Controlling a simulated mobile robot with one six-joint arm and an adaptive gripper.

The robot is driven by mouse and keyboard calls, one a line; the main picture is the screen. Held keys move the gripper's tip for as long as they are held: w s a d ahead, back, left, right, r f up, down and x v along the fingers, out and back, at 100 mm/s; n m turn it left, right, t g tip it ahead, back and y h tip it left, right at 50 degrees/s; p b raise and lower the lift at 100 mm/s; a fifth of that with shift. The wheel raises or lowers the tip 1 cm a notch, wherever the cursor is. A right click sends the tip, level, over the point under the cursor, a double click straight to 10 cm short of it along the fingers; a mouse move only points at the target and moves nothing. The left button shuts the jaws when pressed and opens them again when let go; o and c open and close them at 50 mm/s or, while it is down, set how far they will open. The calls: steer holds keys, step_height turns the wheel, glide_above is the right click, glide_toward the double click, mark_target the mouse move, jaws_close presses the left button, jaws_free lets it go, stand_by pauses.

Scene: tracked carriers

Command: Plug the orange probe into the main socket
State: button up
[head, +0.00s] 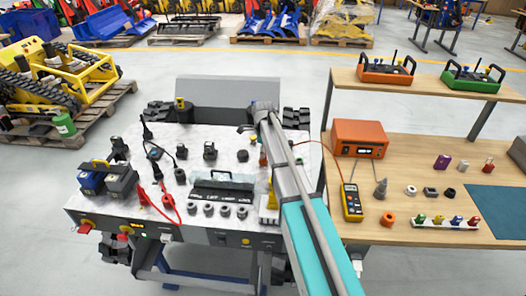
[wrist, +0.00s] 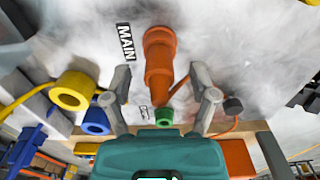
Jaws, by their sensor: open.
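The orange probe (wrist: 160,62) is in the wrist view, right beside the label MAIN (wrist: 125,42) on the pale marbled panel (wrist: 80,40). Its wide end lies at the panel by the label. The main socket itself is not visible; the probe may cover it, and I cannot tell how deep it sits. My gripper (wrist: 160,80) is open. One grey finger is on each side of the probe, with a gap on both sides. In the head view my arm hides most of the gripper and the probe.
A yellow ring (wrist: 72,91), a blue ring (wrist: 96,122) and a green ring (wrist: 164,117) are near the fingers. An orange cable (wrist: 225,131) runs at the right. In the head view, a wooden bench (head: 430,150) with a multimeter (head: 352,203) stands right of the carrier.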

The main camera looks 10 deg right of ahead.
steer(key=shift+r+p, duration=3.25)
steer(key=shift+r, duration=0.3)
steer(key=shift+r, duration=0.1)
